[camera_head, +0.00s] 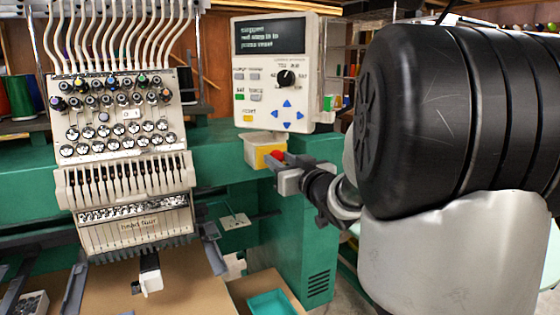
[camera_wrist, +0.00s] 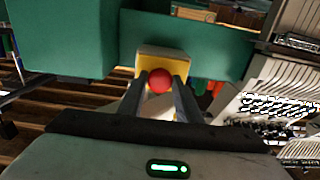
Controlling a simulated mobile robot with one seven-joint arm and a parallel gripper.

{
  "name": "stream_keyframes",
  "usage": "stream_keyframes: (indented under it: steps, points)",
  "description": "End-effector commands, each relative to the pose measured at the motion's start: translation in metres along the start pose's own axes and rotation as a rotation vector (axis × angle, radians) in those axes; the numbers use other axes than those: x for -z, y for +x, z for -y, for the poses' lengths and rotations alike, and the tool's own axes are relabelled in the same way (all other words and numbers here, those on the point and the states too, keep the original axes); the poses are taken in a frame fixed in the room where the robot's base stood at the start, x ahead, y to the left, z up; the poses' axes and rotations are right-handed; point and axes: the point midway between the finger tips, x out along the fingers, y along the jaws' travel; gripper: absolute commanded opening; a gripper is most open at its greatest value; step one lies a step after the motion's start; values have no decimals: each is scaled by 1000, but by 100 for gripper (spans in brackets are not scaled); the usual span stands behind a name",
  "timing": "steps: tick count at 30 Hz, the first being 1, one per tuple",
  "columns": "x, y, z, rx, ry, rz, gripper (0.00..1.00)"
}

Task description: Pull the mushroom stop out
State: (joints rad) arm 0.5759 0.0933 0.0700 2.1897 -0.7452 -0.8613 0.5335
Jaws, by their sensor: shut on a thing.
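The mushroom stop is a round red button (camera_head: 277,156) on a yellow box (camera_head: 262,158) fixed below the control panel of the green machine. In the wrist view the red button (camera_wrist: 159,81) sits between the two fingertips of my gripper (camera_wrist: 158,88), with the yellow box (camera_wrist: 162,58) just behind it. In the head view my gripper (camera_head: 283,168) reaches in from the right and is shut on the red button. The fingers hide part of the button's sides and the front of the box.
The control panel (camera_head: 277,75) with a screen, dial and keys stands just above the box. The embroidery head (camera_head: 125,150) with needles and thread tubes is to the left. A teal tray (camera_head: 270,303) lies below. My arm fills the right side.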

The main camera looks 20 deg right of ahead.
Motion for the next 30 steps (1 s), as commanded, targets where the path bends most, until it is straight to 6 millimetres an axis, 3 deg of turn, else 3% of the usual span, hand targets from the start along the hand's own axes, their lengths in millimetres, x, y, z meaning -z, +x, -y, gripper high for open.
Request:
stream_keyframes:
  steps: [1,3,17,18,20,21,30]
  points:
    - [0,0,0,0,0,0,12]
    - [0,0,0,0,0,0,0]
    - [0,-11,0,0,0,1,0]
    - [0,-11,0,0,0,1,35]
    - [0,-11,0,0,0,1,45]
    - [0,-11,0,0,0,1,49]
    - [0,-11,0,0,0,0,49]
